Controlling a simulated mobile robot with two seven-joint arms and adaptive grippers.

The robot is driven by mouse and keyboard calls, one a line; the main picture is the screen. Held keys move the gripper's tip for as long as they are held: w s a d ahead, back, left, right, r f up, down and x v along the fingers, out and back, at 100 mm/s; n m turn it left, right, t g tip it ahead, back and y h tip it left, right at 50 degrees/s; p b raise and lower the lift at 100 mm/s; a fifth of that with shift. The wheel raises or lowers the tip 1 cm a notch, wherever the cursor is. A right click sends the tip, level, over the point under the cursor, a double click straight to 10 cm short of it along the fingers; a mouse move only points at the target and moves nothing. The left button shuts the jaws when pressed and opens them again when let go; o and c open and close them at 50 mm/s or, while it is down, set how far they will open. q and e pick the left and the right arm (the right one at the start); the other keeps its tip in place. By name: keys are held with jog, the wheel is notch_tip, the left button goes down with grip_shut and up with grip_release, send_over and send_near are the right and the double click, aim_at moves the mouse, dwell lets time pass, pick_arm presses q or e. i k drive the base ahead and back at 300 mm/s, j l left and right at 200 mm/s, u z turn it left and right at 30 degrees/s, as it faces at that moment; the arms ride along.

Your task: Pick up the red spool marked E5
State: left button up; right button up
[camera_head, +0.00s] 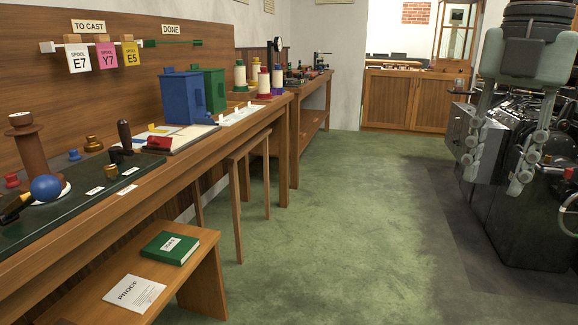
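Several pale spools stand on the far part of the long wooden bench. One spool (264,82) has a red base; others nearby have green or blue ends. No E5 marking can be read on any of them, so I cannot tell which one carries it. An orange-yellow card marked SPOOL E5 (131,55) hangs under the TO CAST sign. My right gripper (494,172) hangs at the upper right, fingers down and spread apart, empty, far from the spools. My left gripper is not in view.
Blue (184,98) and green (214,88) boxes stand on the bench, left of the spools. A low shelf (205,262) with a green book juts out in front. A dark machine (535,225) stands at the right. The green floor (330,220) between is clear.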

aim_at(263, 78)
jog(key=i+l+z, duration=0.3)
jog(key=i, duration=0.35)
jog(key=i+z, duration=0.35)
jog(key=i, duration=0.35)
jog(key=i+u, duration=0.1)
jog(key=i, duration=1.6)
jog(key=i+l+u, duration=0.1)
jog(key=i+u, duration=0.3)
jog(key=i+l+u, duration=0.15)
jog(key=u, duration=0.3)
jog(key=i+l+u, duration=0.55)
jog(key=u, duration=0.3)
jog(key=i+l+u, duration=0.15)
jog(key=u, duration=0.3)
jog(key=i+l+u, duration=0.1)
jog(key=l+u, duration=0.35)
jog(key=i+l+u, duration=0.1)
jog(key=l+u, duration=0.25)
jog(key=u, duration=0.15)
jog(key=l+u, duration=0.9)
jog(key=l, duration=0.15)
